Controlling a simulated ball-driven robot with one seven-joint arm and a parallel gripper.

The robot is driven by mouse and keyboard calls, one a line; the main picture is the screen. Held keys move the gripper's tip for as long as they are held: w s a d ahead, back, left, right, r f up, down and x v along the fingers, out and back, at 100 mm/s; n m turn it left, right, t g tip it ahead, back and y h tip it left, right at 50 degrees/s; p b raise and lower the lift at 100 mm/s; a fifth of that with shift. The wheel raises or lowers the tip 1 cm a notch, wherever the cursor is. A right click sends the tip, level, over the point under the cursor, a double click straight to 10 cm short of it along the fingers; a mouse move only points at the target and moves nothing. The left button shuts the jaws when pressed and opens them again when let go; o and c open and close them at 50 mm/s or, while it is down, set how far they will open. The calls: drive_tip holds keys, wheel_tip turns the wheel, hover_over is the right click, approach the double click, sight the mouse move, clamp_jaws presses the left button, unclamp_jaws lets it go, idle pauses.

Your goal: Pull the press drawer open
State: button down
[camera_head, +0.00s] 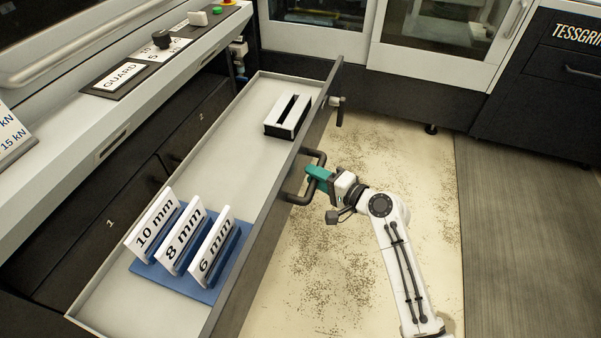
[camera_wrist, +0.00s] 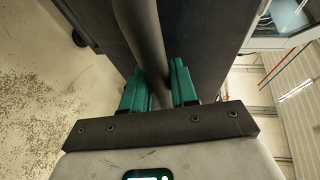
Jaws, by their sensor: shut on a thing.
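The press drawer (camera_head: 170,215) is pulled out from the press, and its light grey inside shows in the head view. Its dark front panel (camera_head: 262,228) carries a dark bar handle (camera_head: 292,198). My gripper (camera_head: 315,178) is at this handle, its green fingers around the bar. In the wrist view the green fingers of my gripper (camera_wrist: 160,88) sit on both sides of the handle bar (camera_wrist: 146,35), shut on it. The fingers hide a part of the handle in the head view.
In the drawer stand plates marked 10 mm, 8 mm and 6 mm in a blue holder (camera_head: 172,285), and a black and white slotted block (camera_head: 288,115). The press panel (camera_head: 135,75) is above left. White-framed cabinets (camera_head: 440,58) stand behind. Speckled floor (camera_head: 335,260) is free beside the drawer.

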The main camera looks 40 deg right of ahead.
drive_tip(key=shift+s+d+f, duration=0.15)
drive_tip(key=shift+s+d, duration=0.55)
drive_tip(key=shift+s, duration=0.3)
drive_tip(key=c, duration=1)
unclamp_jaws()
drive_tip(key=shift+o, duration=0.2)
drive_tip(key=v, duration=1)
drive_tip(key=shift+s, duration=0.35)
drive_tip(key=shift+d, duration=0.1)
